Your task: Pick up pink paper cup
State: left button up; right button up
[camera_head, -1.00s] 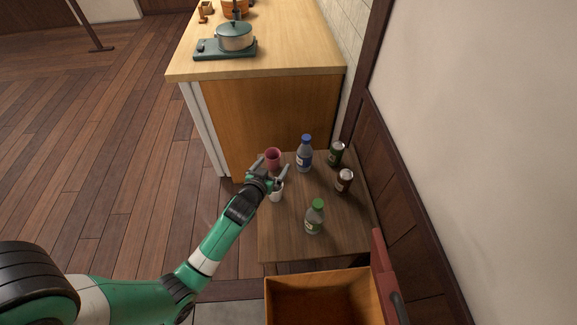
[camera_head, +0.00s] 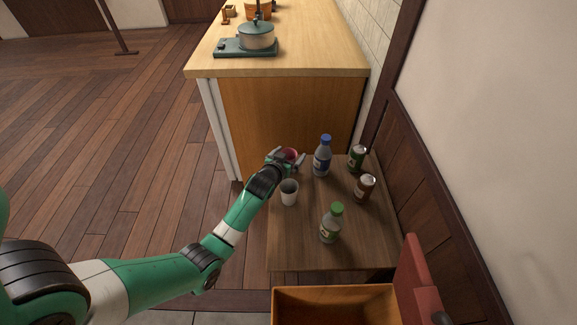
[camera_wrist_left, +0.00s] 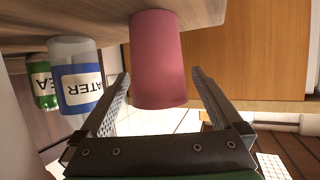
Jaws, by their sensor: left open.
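The pink paper cup (camera_head: 291,153) stands near the far left corner of the small wooden table (camera_head: 300,245), mostly hidden behind my left gripper (camera_head: 288,158) in the head view. In the left wrist view the pink cup (camera_wrist_left: 158,60) appears upside down, with its lower part in the picture between the two open fingers of my left gripper (camera_wrist_left: 160,95). There is a gap on each side, so the fingers are around the cup but do not hold it. My right gripper is not in view.
A white cup (camera_head: 289,193) stands just in front of the gripper. A blue-capped water bottle (camera_head: 322,158) is close on the right. A green can (camera_head: 356,159), a brown can (camera_head: 364,188) and a green-capped bottle (camera_head: 331,224) stand farther right. A wooden counter (camera_head: 285,120) rises behind.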

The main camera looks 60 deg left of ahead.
pick_arm(q)
jog(key=shift+x, duration=0.85)
jog(key=shift+w+a, duration=0.1)
jog(key=shift+w, duration=0.05)
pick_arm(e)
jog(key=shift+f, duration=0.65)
